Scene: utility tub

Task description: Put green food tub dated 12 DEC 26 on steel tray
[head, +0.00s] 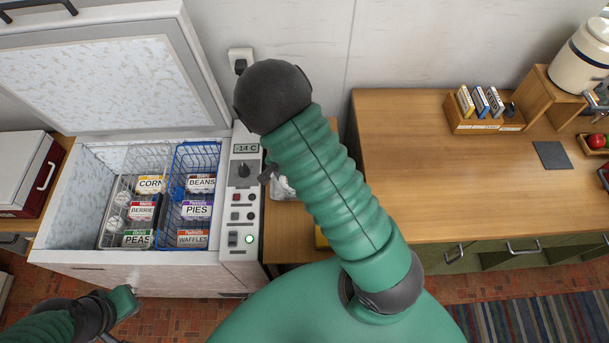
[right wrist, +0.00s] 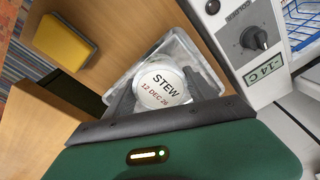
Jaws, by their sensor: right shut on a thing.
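In the right wrist view a round tub (right wrist: 160,84) shows a pale lid reading STEW, 12 DEC 26; its sides are hidden, so I cannot tell if it is green. My right gripper (right wrist: 162,92) is shut on it, one dark finger at each side. A pale grey, shiny tray (right wrist: 207,63) lies behind and around the tub in this view; I cannot tell whether the tub touches it. In the head view a bit of the tray (head: 283,187) shows beside my right arm, which hides the tub and right gripper. My left gripper (head: 125,303) is low at left, its jaws unclear.
An open chest freezer (head: 75,215) holds wire baskets of labelled food boxes. Its control panel (head: 241,200) stands close to the tray. A yellow sponge-like block (right wrist: 67,37) lies on the wood nearby. The wooden counter (head: 430,170) at right has wide free room.

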